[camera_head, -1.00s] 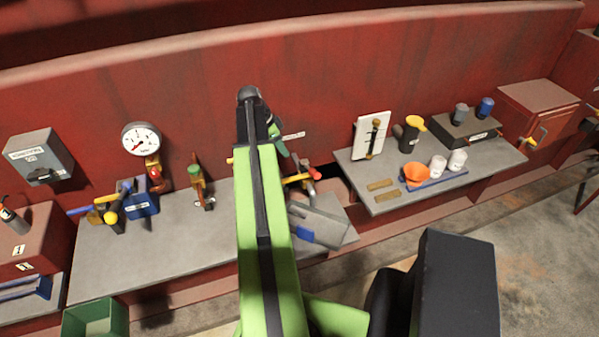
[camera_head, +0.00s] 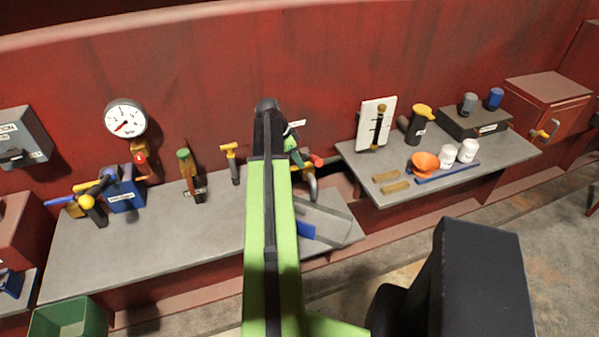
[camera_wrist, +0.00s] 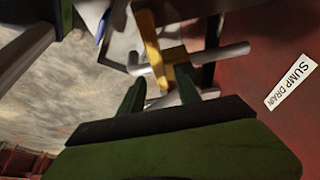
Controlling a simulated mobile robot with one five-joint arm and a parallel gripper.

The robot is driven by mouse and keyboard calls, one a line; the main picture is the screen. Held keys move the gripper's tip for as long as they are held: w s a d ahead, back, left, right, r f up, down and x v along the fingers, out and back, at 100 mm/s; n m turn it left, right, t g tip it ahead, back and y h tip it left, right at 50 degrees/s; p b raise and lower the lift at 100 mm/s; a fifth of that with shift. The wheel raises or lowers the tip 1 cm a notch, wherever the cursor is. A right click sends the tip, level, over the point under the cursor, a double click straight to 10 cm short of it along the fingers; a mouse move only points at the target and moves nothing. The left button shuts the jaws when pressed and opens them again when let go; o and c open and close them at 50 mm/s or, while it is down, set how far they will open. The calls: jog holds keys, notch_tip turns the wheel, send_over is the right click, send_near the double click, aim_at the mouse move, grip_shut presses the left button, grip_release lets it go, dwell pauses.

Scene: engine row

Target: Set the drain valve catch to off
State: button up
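The sump drain valve shows in the wrist view as a grey pipe fitting (camera_wrist: 228,55) with a yellow lever (camera_wrist: 152,48) across it. A white "SUMP DRAIN" label (camera_wrist: 291,82) is on the red wall to its right. I cannot tell which part is the catch or how it is set. My gripper (camera_wrist: 160,80) is open, its two dark green fingers pointing at the fitting, with the yellow lever's lower end between or just beyond them. Contact cannot be told. In the head view my arm hides most of the valve; a red handle end (camera_head: 317,161) and a grey bent pipe (camera_head: 312,187) show beside it.
A yellow T-handle (camera_head: 229,155) and a green-topped lever (camera_head: 186,165) stand left of my arm. A pressure gauge (camera_head: 125,118) is on the wall. The grey bench (camera_head: 150,235) is mostly clear in front.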

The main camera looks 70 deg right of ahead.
jog(key=shift+b+x, duration=0.5)
jog(key=shift+x, duration=0.7)
grip_shut()
dwell(0.4)
